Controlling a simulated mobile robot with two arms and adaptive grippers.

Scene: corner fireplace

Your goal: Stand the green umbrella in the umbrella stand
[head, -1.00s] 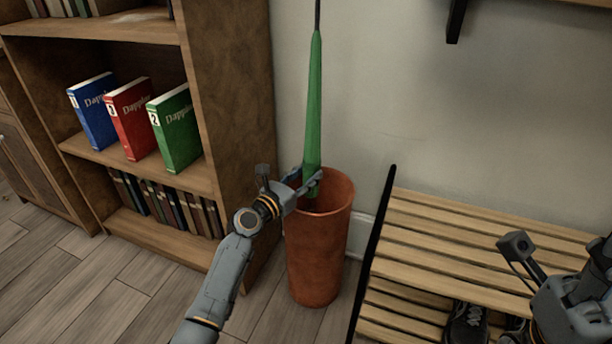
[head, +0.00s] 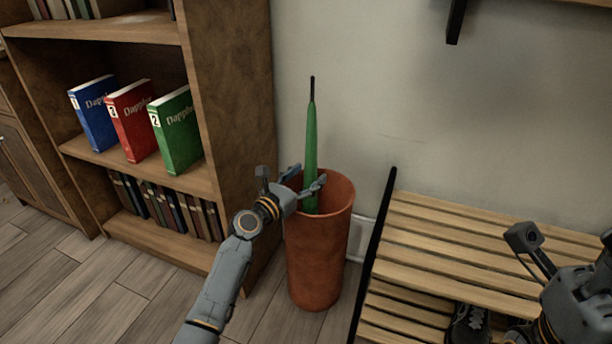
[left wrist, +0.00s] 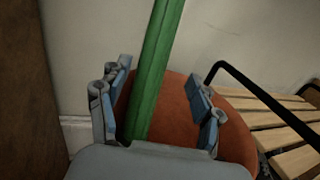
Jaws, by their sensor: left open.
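The green umbrella (head: 311,150) stands nearly upright inside the umbrella stand, with its upper part and thin dark tip above the rim. The umbrella stand (head: 317,260) is a reddish-brown round bin on the floor. My left gripper (head: 306,184) is at the stand's mouth, open, with its fingers on either side of the umbrella and apart from it on at least one side. In the left wrist view the umbrella (left wrist: 158,70) rises between the spread fingers, nearer the left one, with the stand (left wrist: 240,140) behind. The umbrella's lower end is hidden inside the stand. My right gripper (head: 530,240) shows in part at the right.
A wooden bookshelf (head: 235,120) with several books stands close on the left. A slatted bench (head: 450,230) with shoes (head: 467,325) below is on the right. The wall is right behind the stand. Floor in front is free.

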